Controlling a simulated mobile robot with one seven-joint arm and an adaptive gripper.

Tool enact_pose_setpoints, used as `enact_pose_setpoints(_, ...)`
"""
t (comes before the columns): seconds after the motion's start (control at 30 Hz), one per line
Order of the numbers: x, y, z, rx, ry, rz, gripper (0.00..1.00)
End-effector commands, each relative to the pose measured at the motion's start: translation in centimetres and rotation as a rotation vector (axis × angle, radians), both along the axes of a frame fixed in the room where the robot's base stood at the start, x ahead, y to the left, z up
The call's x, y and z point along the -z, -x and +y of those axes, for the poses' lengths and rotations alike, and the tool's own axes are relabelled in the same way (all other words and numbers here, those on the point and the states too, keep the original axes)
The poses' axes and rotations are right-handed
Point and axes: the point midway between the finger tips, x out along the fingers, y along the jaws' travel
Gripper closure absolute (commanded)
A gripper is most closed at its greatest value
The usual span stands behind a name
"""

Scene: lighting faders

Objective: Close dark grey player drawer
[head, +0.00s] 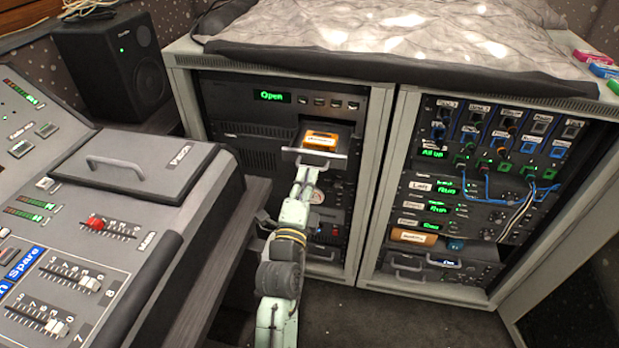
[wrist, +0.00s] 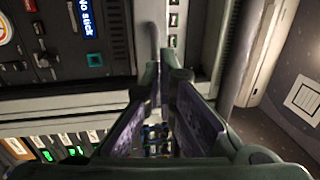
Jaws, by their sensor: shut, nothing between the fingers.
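The dark grey player (head: 232,112) is in the upper part of the left rack, with a green "Open" display. Its drawer (head: 296,152) is pulled out, with a pale front edge and an orange labelled box (head: 321,139) lying in it. My gripper (head: 308,170) is just in front of and below the drawer's front, partly overlapping it in the picture. I cannot tell whether they touch. In the wrist view my gripper (wrist: 166,72) is shut and empty, its fingertips close to a grey bar (wrist: 154,35).
The mixing desk (head: 140,185) stands left of my arm, with a speaker (head: 112,62) behind it. A second rack (head: 470,190) with blue cables is on the right. A grey cloth (head: 380,35) covers both racks' tops. Dark floor is clear in front of the racks.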

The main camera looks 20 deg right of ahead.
Motion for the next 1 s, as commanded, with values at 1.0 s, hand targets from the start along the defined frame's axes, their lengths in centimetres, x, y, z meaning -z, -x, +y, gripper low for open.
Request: enact_pose_setpoints(1.0, 0.3, -6.3, -3.9, -0.002, 0.006, -0.002, 1.00)
